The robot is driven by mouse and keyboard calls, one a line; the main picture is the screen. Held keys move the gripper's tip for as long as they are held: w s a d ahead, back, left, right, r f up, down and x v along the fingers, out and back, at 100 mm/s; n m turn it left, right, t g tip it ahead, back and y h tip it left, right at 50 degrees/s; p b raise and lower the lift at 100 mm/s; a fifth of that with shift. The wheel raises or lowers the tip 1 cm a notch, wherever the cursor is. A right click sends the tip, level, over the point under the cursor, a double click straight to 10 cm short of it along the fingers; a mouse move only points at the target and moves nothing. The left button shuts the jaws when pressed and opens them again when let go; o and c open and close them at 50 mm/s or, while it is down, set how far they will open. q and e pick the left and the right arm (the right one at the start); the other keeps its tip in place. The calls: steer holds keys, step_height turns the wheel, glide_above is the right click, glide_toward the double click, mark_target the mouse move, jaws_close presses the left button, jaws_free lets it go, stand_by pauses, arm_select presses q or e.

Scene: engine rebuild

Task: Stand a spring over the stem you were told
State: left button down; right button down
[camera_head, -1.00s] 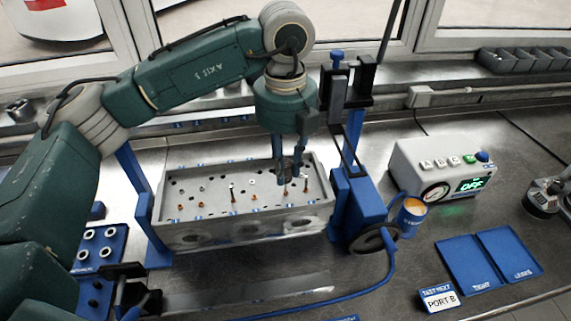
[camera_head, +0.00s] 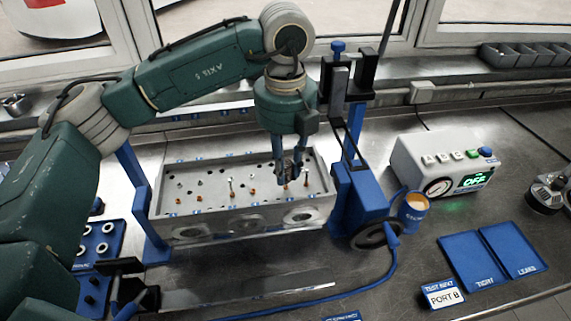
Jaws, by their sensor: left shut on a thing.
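The grey cylinder head (camera_head: 322,210) sits between blue supports in the middle of the bench, with rows of holes and copper-coloured guides on top. A stem (camera_head: 231,188) stands upright near its middle, and another stem (camera_head: 306,178) stands near its right end. My left gripper (camera_head: 288,178) points down over the right half of the head. It is shut on a small dark thing (camera_head: 292,168), which looks like a spring but is mostly hidden by the fingers. I cannot tell whether it touches the stem beneath. My right gripper is not in view.
A blue and black stand (camera_head: 358,200) rises close right of the head. A tester box (camera_head: 443,165) reads OFF, with an orange-topped blue cup (camera_head: 413,212) before it. Blue trays (camera_head: 472,260) lie at right. A blue rack (camera_head: 105,228) with rings is at left.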

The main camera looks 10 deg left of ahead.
arm_select(q)
steer(key=shift+f+b, duration=1)
steer(key=shift+f, duration=0.25)
steer(key=c, duration=1.5)
jaws_free()
steer(key=shift+o, duration=0.2)
steer(key=shift+r, duration=0.15)
step_height(320, 180, up, 12)
